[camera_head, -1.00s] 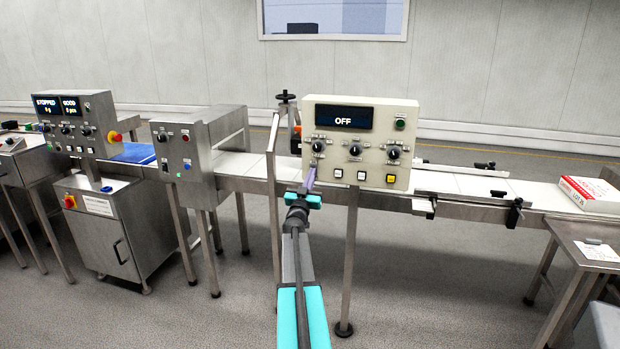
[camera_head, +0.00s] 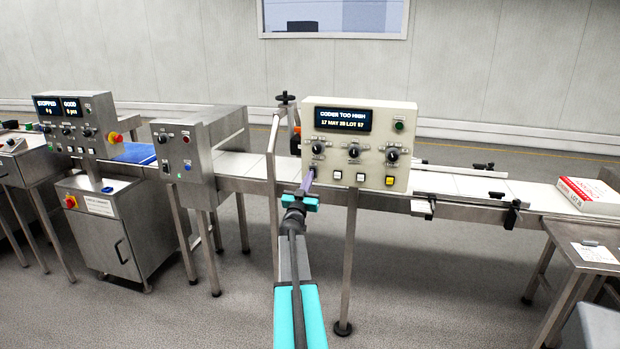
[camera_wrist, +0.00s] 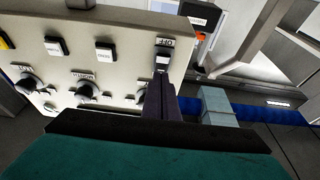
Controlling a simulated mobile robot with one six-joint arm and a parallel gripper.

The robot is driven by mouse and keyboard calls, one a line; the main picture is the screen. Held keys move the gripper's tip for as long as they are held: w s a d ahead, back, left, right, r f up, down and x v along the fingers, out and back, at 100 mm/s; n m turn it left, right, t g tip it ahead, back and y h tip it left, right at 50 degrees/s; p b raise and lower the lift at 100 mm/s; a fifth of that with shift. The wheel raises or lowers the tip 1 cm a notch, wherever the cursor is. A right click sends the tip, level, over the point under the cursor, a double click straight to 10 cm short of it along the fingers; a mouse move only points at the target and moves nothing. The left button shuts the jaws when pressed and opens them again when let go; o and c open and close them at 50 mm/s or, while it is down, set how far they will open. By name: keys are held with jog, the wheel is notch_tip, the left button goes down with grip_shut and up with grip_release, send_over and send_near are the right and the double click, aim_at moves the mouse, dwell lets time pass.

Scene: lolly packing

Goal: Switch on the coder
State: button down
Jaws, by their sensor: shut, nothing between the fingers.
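The coder's cream control box (camera_head: 372,112) stands over the conveyor in the head view. Its display (camera_head: 343,120) is lit and reads "CODER TOO HIGH" with a date and lot line below. My gripper (camera_head: 309,181) is shut and empty, its tips at the box's lower left corner. In the wrist view, where the panel appears upside down, the shut fingers (camera_wrist: 160,88) reach to a small switch (camera_wrist: 163,58) with a label, touching or very close to it. The fingers partly hide the nearest knob (camera_wrist: 143,98).
Three black knobs, two white buttons, a yellow button (camera_head: 389,181) and a green button (camera_head: 399,126) are on the panel. A metal post (camera_head: 272,165) stands just left of my gripper. The conveyor (camera_head: 455,184) runs behind. A white-and-red box (camera_head: 590,197) sits at right.

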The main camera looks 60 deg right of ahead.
jog(key=s+a+b, duration=0.1)
jog(key=s+a, duration=0.2)
jog(key=a, duration=0.8)
jog(key=shift+s+a, duration=0.25)
jog(key=shift+a, duration=0.05)
jog(key=shift+w, duration=0.1)
dwell(0.5)
